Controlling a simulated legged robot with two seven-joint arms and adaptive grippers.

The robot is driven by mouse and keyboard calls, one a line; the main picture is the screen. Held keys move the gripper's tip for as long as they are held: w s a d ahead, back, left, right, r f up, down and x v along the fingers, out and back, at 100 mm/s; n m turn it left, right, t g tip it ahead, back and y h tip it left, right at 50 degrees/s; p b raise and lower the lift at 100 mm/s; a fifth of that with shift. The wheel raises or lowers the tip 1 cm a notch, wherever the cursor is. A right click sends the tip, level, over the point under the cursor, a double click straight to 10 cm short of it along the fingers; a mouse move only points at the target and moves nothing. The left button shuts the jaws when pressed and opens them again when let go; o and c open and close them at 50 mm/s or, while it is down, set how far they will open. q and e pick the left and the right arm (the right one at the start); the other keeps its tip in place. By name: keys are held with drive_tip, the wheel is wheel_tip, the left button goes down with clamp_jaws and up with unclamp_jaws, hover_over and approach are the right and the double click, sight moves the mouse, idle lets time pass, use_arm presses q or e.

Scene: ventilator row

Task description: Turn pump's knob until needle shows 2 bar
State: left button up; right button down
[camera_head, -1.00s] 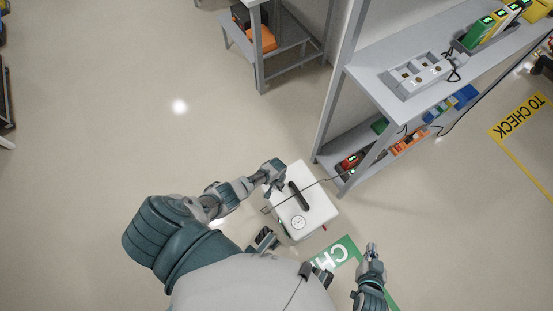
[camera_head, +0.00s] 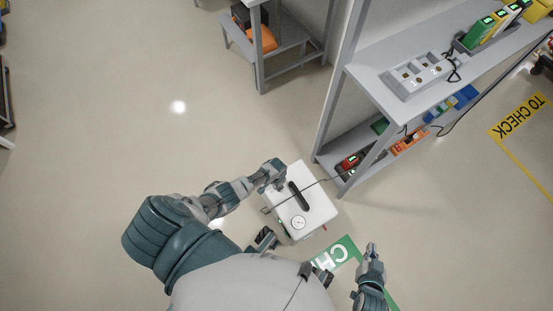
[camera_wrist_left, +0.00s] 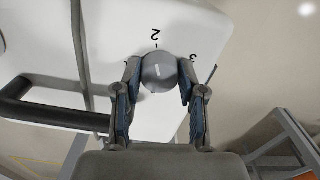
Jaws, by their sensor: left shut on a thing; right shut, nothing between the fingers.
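The white pump (camera_head: 316,207) stands on the floor in front of me, with a dark handle (camera_head: 298,196) on top and a round gauge (camera_head: 299,222) near its front edge. The gauge's needle is too small to read. My left gripper (camera_head: 279,184) reaches the pump's far left top. In the left wrist view my left gripper (camera_wrist_left: 158,90) is shut on the round grey knob (camera_wrist_left: 158,72), a finger on each side. The knob has a pale mark, and the numbers 2 and 3 show printed beside it. My right gripper (camera_head: 371,249) is shut and empty, right of the pump.
A grey shelf unit (camera_head: 375,84) with devices and a power strip (camera_head: 415,76) stands right of the pump. A cable runs from the pump to its lower shelf. A green floor marking (camera_head: 343,250) lies nearby. Open floor extends left.

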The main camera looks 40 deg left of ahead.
use_arm(q)
drive_tip(key=shift+w+r, duration=0.2)
drive_tip(key=shift+w, duration=0.2)
drive_tip(key=o, duration=1)
drive_tip(key=shift+o, duration=0.8)
drive_tip(key=shift+f, duration=0.1)
drive_tip(key=shift+s, duration=0.15)
wheel_tip(320, 180, up, 12)
drive_tip(key=shift+f, duration=0.15)
